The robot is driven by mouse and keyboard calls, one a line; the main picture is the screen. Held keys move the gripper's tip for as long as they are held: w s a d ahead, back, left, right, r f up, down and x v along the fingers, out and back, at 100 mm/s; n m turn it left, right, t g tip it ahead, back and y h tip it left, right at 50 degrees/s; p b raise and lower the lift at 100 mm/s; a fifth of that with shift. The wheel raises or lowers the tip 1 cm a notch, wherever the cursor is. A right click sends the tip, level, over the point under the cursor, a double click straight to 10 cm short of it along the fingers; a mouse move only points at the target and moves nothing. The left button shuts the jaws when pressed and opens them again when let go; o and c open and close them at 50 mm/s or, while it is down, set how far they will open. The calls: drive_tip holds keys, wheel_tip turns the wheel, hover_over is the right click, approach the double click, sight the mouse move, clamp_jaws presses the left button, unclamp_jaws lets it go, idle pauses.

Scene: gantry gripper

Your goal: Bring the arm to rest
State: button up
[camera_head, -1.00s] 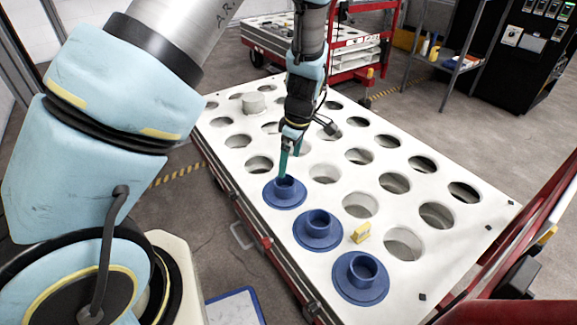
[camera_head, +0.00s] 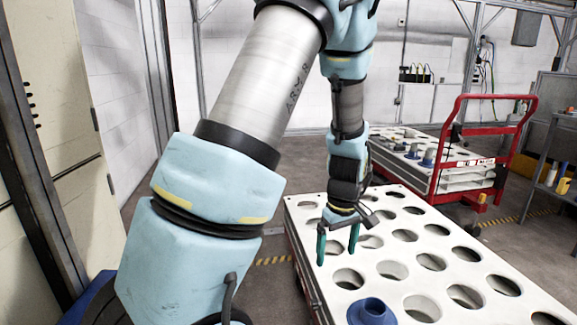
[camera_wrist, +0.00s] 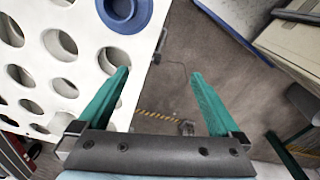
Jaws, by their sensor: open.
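My gripper (camera_head: 338,245) hangs over the left edge of a white table with round holes (camera_head: 392,268) in the head view. Its two green fingers are apart with nothing between them. In the wrist view my gripper (camera_wrist: 160,88) is also open and empty, with the floor and the table's edge beneath it. A blue flanged part (camera_head: 371,314) sits on the white table at the bottom of the head view, partly cut off. A blue part also shows at the top of the wrist view (camera_wrist: 124,12).
A red cart (camera_head: 462,160) with another holed white top stands behind the table. A grey shelf (camera_head: 553,160) is at the right. A cream cabinet or door (camera_head: 62,120) stands at the left. Floor with yellow-black tape (camera_head: 274,261) lies left of the table.

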drive_tip(key=s+a+r+m+t, duration=0.1)
drive_tip(key=s+a+r+m, duration=0.25)
drive_tip(key=a, duration=0.65)
drive_tip(key=s+a+r+m, duration=0.25)
drive_tip(key=a+r, duration=0.25)
drive_tip(key=a, duration=0.4)
wheel_tip(320, 180, up, 21)
drive_tip(key=p, duration=2)
drive_tip(key=shift+w+f, duration=0.2)
